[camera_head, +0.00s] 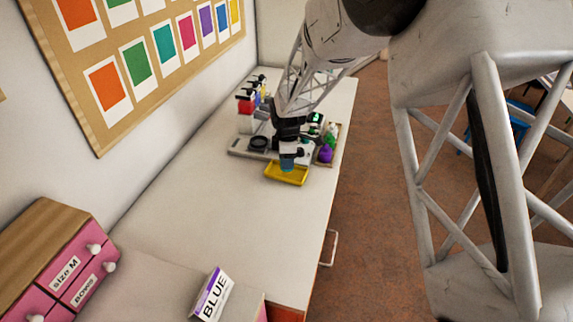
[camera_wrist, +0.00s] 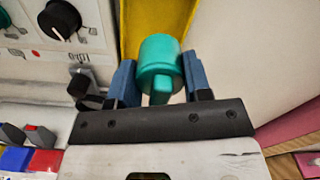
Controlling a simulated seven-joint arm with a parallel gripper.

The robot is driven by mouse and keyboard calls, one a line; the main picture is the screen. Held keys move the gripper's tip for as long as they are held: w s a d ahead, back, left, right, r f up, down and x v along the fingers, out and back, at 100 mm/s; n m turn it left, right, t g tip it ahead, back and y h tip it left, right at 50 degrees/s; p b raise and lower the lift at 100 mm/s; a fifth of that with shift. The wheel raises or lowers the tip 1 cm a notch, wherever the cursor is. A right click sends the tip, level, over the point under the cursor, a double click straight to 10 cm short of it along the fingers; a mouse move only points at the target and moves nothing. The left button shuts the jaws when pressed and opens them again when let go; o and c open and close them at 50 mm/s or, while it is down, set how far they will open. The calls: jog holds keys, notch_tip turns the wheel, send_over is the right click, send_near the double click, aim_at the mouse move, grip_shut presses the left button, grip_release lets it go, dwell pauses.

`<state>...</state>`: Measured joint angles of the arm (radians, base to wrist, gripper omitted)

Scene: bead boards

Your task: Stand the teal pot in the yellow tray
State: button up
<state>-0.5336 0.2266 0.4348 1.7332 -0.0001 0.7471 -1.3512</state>
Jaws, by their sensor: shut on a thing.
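The teal pot (camera_wrist: 160,62) is between the two blue fingers of my gripper (camera_wrist: 158,85) in the wrist view, and the gripper is shut on it. In the head view the pot (camera_head: 287,164) shows small below my gripper (camera_head: 288,158), over the back part of the yellow tray (camera_head: 286,175). The yellow tray (camera_wrist: 142,22) also shows behind the pot in the wrist view. I cannot tell whether the pot's base touches the tray floor.
A grey device with knobs (camera_wrist: 40,30) stands close to the tray. The table's front part (camera_head: 230,220) is clear. A "BLUE" sign (camera_head: 212,295) stands nearer.

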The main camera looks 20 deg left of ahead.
jog(key=shift+w+a, duration=0.3)
jog(key=shift+w, duration=0.25)
jog(key=shift+f, duration=0.15)
jog(key=shift+f, duration=1.65)
jog(key=shift+f, duration=0.15)
jog(key=o, duration=0.9)
jog(key=shift+o, duration=0.2)
notch_tip(320, 180, up, 12)
jog(key=shift+r, duration=0.2)
